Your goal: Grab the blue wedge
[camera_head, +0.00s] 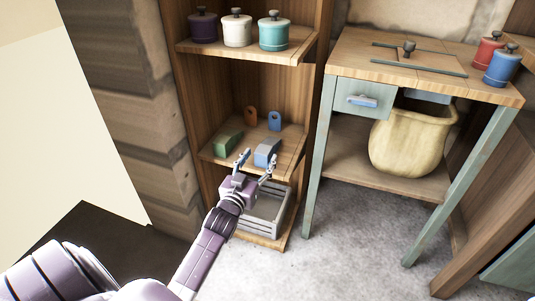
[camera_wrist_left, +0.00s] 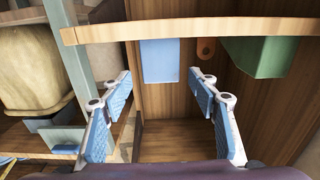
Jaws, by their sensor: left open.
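The blue wedge (camera_head: 266,150) sits on the middle shelf of the wooden shelf unit, near its front edge. A green wedge (camera_head: 228,139) sits to its left. My left gripper (camera_head: 256,162) is open and just in front of the blue wedge, with one finger to each side. In the left wrist view, which looks upside down, the blue wedge (camera_wrist_left: 160,60) lies straight ahead between the open fingers of the left gripper (camera_wrist_left: 159,88). The green wedge (camera_wrist_left: 262,55) is off to the right there. No contact with the blue wedge is visible. My right gripper is not in view.
An orange tag (camera_head: 251,115) and a blue tag (camera_head: 274,120) stand behind the wedges. A grey crate (camera_head: 265,213) is below on the bottom shelf. Several lidded jars stand on the upper shelf (camera_head: 245,52). A workbench (camera_head: 490,88) with a yellow sack (camera_head: 410,143) is to the right.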

